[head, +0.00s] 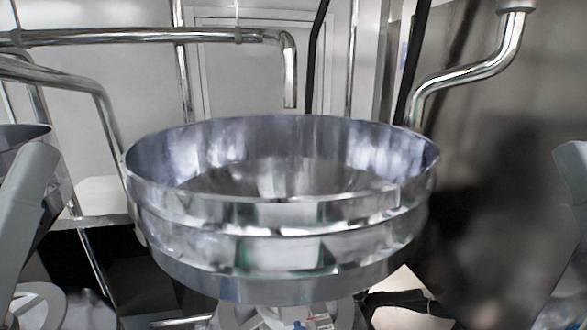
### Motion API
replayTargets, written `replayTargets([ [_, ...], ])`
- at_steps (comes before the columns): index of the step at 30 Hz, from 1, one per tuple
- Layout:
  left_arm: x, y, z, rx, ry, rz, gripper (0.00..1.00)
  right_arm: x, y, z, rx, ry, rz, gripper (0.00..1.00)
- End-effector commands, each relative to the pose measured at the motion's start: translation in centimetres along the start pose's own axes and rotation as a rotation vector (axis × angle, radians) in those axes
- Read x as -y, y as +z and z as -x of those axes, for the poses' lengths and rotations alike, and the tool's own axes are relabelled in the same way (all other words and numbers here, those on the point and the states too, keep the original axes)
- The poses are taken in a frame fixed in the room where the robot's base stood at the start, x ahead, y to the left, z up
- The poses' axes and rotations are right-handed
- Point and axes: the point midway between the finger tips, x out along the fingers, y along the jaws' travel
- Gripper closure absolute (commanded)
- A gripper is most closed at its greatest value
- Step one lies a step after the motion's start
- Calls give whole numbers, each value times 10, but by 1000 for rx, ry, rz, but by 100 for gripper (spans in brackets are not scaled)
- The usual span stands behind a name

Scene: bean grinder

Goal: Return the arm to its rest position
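A wide, round, shiny metal hopper (285,255) of the grinder fills the middle of the head view. Its rim is level and its open top faces up. I see part of its inner wall, and no beans can be made out in it. Grey links of my arms show at the far left and far right edges, both apart from the hopper. Neither gripper is in the picture, so I cannot see whether either holds anything.
Chrome pipes (140,37) run across the upper left, and a bent pipe (465,78) comes down at the upper right. A second metal vessel (22,133) is partly visible at the left edge. Below the hopper, small pale parts are mostly hidden.

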Motion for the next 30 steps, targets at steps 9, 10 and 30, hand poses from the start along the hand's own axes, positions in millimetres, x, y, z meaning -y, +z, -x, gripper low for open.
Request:
replayTargets([
  [9, 0, -126, -138, 2, 0, 0, 50, -1, -125, -138, 3, 0, -1, 100],
  [10, 1, -135, -147, 1, 0, 0, 50, -1, -134, -147, 3, 0, -1, 100],
  [30, 1, -168, -183, 2, 0, 0, 50, -1, -166, -184, 3, -1, -2, 100],
])
